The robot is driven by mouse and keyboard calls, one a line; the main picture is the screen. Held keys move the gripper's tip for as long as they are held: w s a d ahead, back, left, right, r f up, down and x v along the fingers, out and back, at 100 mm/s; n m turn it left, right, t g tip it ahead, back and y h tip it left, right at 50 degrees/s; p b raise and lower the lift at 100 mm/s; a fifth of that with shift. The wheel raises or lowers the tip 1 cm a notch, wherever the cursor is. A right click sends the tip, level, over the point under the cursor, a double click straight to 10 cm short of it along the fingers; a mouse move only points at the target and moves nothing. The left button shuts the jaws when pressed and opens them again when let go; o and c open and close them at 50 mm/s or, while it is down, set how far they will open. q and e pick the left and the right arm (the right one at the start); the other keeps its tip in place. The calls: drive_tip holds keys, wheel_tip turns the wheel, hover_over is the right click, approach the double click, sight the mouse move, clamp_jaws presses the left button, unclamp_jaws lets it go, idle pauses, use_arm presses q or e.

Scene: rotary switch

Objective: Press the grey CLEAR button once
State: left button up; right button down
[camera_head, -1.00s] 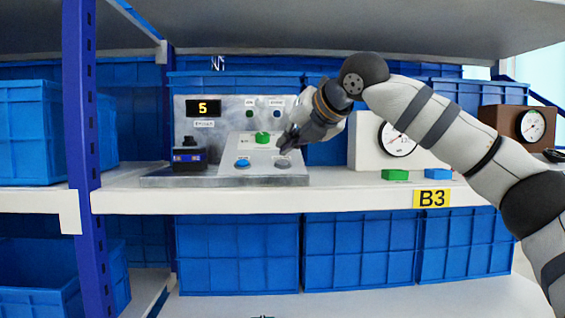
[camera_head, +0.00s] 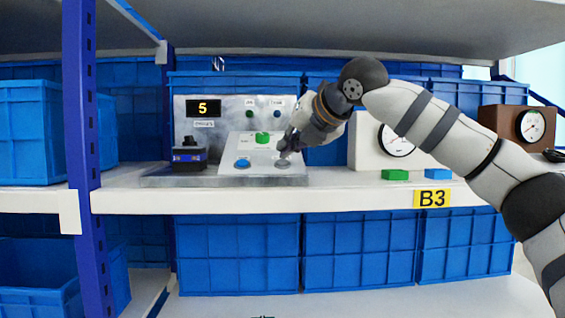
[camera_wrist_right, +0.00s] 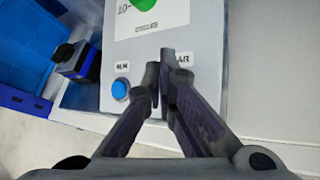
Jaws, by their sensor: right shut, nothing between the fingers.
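The grey CLEAR button (camera_head: 282,163) sits at the lower right of the sloped light panel (camera_head: 262,142). In the wrist view the button is hidden behind my fingers; only part of its label (camera_wrist_right: 184,60) shows. My right gripper (camera_head: 284,153) is shut and empty, its tips just over the button; I cannot tell whether they touch it. It also shows in the wrist view (camera_wrist_right: 160,105). A blue button (camera_head: 242,163) is at the panel's lower left and a green knob (camera_head: 262,137) above. The display (camera_head: 203,108) reads 5. My left gripper is not in view.
A black device (camera_head: 189,157) stands left of the panel. A white gauge box (camera_head: 370,145), a green block (camera_head: 395,174) and a blue block (camera_head: 438,174) are to the right on the shelf (camera_head: 340,202). A blue upright (camera_head: 82,120) stands at the left.

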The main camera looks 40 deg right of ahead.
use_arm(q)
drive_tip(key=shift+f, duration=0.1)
use_arm(e)
drive_tip(key=shift+w+d+f, duration=0.1)
drive_tip(key=shift+w+f, duration=0.05)
drive_tip(key=shift+f, duration=0.35)
idle(0.7)
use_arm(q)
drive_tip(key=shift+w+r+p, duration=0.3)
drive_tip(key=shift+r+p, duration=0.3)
use_arm(e)
drive_tip(key=shift+s+a+r, duration=0.1)
drive_tip(key=shift+s+r, duration=0.05)
drive_tip(key=shift+r, duration=0.25)
drive_tip(key=shift+s+a+r, duration=0.1)
drive_tip(key=shift+r, duration=0.3)
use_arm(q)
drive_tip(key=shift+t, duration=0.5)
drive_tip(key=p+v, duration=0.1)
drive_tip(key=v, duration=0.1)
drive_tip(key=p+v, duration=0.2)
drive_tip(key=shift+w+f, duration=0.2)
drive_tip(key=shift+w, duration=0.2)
use_arm(e)
drive_tip(key=r, duration=0.1)
drive_tip(key=s+r, duration=0.1)
drive_tip(key=r, duration=0.1)
drive_tip(key=a+r, duration=0.1)
drive_tip(key=shift+s+r, duration=0.3)
